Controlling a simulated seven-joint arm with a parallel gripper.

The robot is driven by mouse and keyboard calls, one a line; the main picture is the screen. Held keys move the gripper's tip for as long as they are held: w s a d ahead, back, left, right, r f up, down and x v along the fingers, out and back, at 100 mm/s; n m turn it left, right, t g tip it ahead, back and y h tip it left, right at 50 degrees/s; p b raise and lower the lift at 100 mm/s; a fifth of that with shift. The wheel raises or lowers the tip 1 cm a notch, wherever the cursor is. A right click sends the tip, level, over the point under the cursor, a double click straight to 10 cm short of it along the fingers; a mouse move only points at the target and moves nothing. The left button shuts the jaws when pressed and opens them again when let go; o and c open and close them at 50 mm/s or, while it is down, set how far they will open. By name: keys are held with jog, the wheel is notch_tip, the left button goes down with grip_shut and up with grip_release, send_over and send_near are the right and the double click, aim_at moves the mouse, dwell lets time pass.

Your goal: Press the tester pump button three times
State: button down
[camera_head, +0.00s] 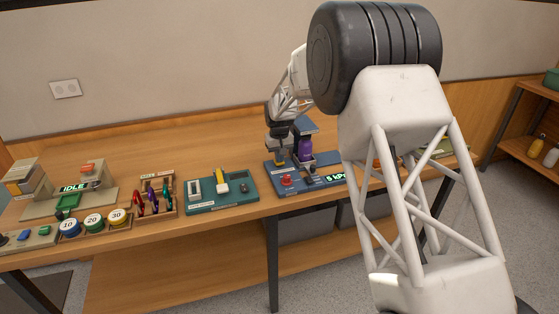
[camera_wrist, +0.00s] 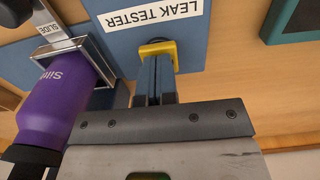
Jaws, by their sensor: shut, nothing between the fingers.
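The leak tester (camera_head: 272,180) is a blue unit on the bench, with a display (camera_head: 335,178) that seems to read 5 kPa and a red knob (camera_head: 287,181) at its front. A purple bottle (camera_head: 305,149) stands in it; the bottle also shows at the left of the wrist view (camera_wrist: 50,105). My gripper (camera_head: 279,150) is over the tester's left part, left of the bottle. In the wrist view my gripper (camera_wrist: 156,62) is shut and empty, its tips at a yellow piece (camera_wrist: 160,47) beside the LEAK TESTER label. The fingers hide part of this piece; I cannot tell whether they touch it.
A teal board (camera_head: 245,195) with a yellow-handled tool lies left of the tester. Farther left are a rack (camera_head: 157,211) of coloured carabiners and several numbered round pieces (camera_head: 93,222). Bare bench (camera_head: 215,150) lies behind them. My arm covers the right side.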

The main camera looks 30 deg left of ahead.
jog(key=shift+r, duration=0.2)
dwell(0.6)
jog(key=shift+r, duration=1.25)
jog(key=shift+r, duration=0.15)
jog(key=shift+r, duration=2.35)
jog(key=shift+r, duration=0.8)
jog(key=shift+f, duration=0.1)
jog(key=shift+f, duration=3.2)
